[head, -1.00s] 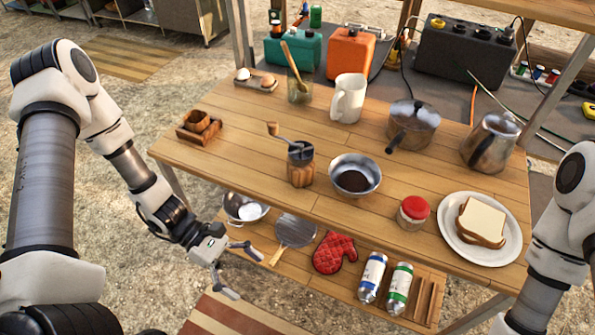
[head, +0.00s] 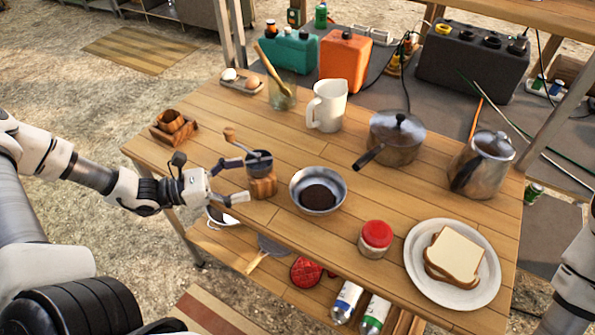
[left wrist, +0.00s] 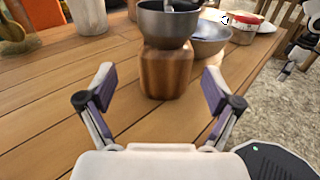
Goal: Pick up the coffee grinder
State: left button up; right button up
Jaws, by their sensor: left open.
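The coffee grinder (head: 262,178) stands upright on the wooden table, with a wooden body, a dark metal top and a crank with a wooden knob. In the left wrist view the grinder (left wrist: 167,72) is straight ahead, between and beyond the fingertips, with its top cut off by the frame edge. My left gripper (head: 235,179) is open beside the grinder, at its left, low over the table edge. Its open fingers (left wrist: 160,90) also show in the left wrist view, with nothing held between them. My right gripper is out of view; only part of that arm shows at the right edge.
A metal bowl (head: 318,191) stands close to the right of the grinder. A wooden holder (head: 174,129) is at the left corner. The lower shelf holds several items.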

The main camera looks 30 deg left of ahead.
aim_at(272, 173)
pick_arm(q)
jog(key=shift+w+d+f+b, duration=0.15)
jog(key=shift+b, duration=0.45)
jog(key=shift+w+d+b, duration=0.25)
jog(key=shift+d+b, duration=0.05)
jog(key=shift+d, duration=0.05)
jog(key=b+x, duration=0.1)
jog(key=x, duration=0.4)
jog(key=shift+d+r, duration=0.2)
jog(key=shift+d, duration=0.2)
jog(key=shift+w+d, duration=0.15)
jog(key=shift+r, duration=0.1)
jog(key=c, duration=1.5)
jog(key=shift+c, duration=0.9)
jog(key=shift+r, duration=0.1)
